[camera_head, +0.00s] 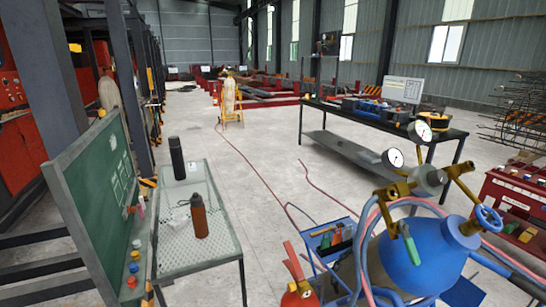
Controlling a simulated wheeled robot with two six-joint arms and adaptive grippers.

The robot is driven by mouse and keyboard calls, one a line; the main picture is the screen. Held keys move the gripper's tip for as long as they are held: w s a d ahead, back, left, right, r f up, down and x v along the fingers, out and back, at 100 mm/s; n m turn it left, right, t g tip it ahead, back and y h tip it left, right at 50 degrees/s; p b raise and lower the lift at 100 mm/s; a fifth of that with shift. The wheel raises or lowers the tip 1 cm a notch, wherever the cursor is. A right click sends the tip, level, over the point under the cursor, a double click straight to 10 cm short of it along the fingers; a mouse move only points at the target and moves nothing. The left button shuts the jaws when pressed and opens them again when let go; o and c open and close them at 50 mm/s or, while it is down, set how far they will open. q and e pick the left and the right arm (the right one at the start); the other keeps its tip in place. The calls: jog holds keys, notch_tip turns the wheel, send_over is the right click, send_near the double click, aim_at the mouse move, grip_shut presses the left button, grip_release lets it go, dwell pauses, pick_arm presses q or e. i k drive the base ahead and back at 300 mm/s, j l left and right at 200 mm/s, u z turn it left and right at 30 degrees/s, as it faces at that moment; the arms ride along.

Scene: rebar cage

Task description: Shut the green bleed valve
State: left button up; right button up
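The green bleed valve lever (410,244) is at the lower right of the head view. It hangs downward, slightly tilted, below a brass fitting (399,197) in front of a blue tank (425,262). Two round white-faced gauges, one on the left (395,158) and one higher up (421,131), stand on the brass pipework above it. A blue handwheel (488,218) is to the right of the tank. Whether the valve passage is open or closed cannot be told from here. Neither of my grippers is in view.
A mesh-topped table (205,247) with a black bottle (177,158) and a brown bottle (198,215) stands at left beside a green board (95,185). Pink and blue hoses (366,245) run around the tank. A red extinguisher (298,297) is at the bottom. Open floor lies mid-view.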

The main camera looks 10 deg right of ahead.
aim_at(412, 251)
jog(key=z, duration=1.25)
